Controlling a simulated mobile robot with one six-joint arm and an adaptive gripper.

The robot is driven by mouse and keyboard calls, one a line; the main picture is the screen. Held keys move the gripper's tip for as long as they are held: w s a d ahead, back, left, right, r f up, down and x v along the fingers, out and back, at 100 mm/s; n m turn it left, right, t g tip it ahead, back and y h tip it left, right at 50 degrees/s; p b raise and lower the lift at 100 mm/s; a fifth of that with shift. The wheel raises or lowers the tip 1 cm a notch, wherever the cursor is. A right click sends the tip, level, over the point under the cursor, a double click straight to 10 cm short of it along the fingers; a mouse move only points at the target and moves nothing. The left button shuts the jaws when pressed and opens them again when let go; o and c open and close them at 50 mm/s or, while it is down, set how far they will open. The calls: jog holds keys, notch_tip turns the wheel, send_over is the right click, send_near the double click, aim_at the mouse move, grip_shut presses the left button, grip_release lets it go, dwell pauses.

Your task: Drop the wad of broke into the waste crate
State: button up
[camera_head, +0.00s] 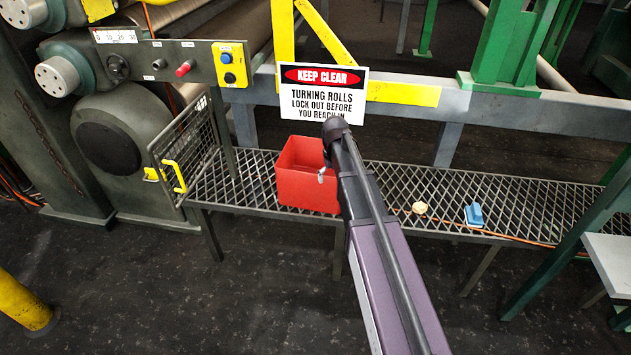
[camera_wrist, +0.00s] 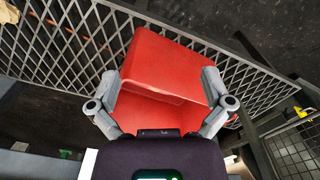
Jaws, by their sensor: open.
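The wad of broke looks to be the small cream crumpled lump (camera_head: 419,208) lying on the grated bench, right of the waste crate. A pale lump at the top left corner of the wrist view (camera_wrist: 8,13) looks like the same thing. The waste crate is the red open-topped box (camera_head: 305,176) on the bench; it also fills the middle of the wrist view (camera_wrist: 165,68). My gripper (camera_wrist: 160,100) is open and empty above the crate, its fingers spread to either side of it in that view. In the head view my arm hides most of the gripper and the crate's right side.
The grated bench (camera_head: 245,190) runs across the scene. A blue block (camera_head: 474,215) lies right of the lump, near an orange cable. A warning sign (camera_head: 322,94) stands close behind my gripper. A wire guard with yellow handles (camera_head: 188,150) stands left of the crate, beside the rolls.

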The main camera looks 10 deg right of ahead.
jog(key=s+f+b, duration=0.6)
jog(key=s+f, duration=0.1)
jog(key=s, duration=0.2)
jog(key=shift+d+b, duration=0.4)
dwell(0.6)
jog(key=s+a+m, duration=0.1)
jog(key=s+a, duration=0.1)
jog(key=s, duration=1.2)
notch_tip(320, 180, up, 22)
jog(key=p, duration=2.1)
jog(key=shift+w+f, duration=0.15)
jog(key=shift+f, duration=0.1)
